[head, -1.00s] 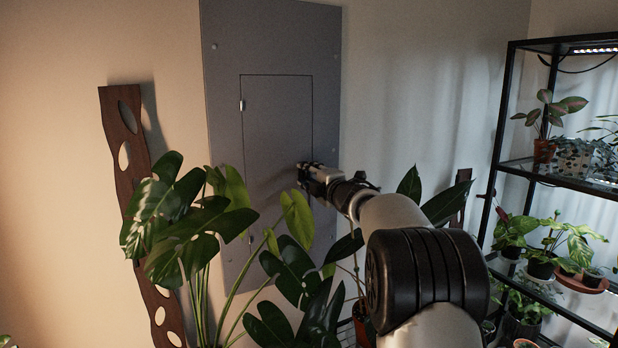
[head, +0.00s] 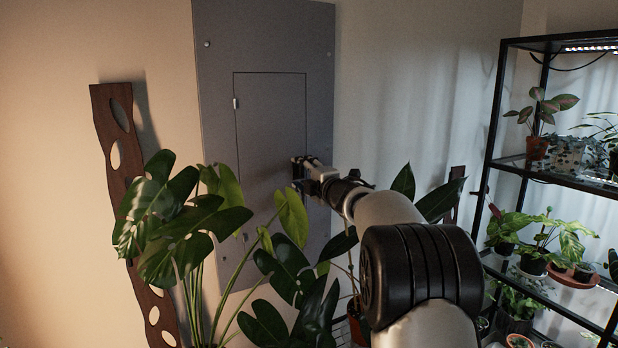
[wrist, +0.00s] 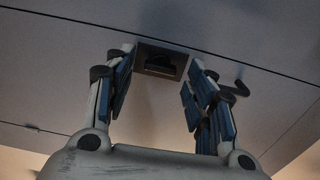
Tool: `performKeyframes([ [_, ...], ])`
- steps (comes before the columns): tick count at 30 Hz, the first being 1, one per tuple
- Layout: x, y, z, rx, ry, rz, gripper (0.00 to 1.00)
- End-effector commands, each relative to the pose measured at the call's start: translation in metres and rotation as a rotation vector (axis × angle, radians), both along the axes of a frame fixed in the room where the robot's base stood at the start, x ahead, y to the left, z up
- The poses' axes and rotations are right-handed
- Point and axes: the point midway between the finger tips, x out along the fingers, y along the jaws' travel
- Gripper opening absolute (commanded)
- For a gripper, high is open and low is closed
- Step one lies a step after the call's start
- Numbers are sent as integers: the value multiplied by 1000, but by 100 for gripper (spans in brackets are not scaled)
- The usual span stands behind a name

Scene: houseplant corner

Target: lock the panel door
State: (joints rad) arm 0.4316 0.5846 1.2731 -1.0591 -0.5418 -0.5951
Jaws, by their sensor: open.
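The grey panel door (head: 268,120) lies flat in its larger grey panel on the wall, its outline a thin dark seam. My gripper (head: 297,172) is at the door's right edge in the head view and hides that part of it. In the wrist view my gripper (wrist: 160,75) is open, one finger on each side of a small dark square latch plate (wrist: 165,60) with a recessed centre. The fingers are near the plate; I cannot tell whether they touch it. A dark hooked piece (wrist: 240,88) shows beside the right finger.
A large-leaved plant (head: 185,215) stands in front of the panel's lower left, with leaves below my arm. A wavy wooden strip (head: 117,150) leans on the wall at left. A black shelf (head: 497,130) with several potted plants stands at right.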

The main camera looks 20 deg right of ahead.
Motion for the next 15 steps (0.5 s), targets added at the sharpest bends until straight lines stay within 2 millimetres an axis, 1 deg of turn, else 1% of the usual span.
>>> performKeyframes([
  [5, -23, -2, 1, 0, 0, -2, 50],
  [12, -74, -4, 1, 0, 0, -4, 50],
  [15, -93, -4, 1, -1, -1, -3, 50],
])
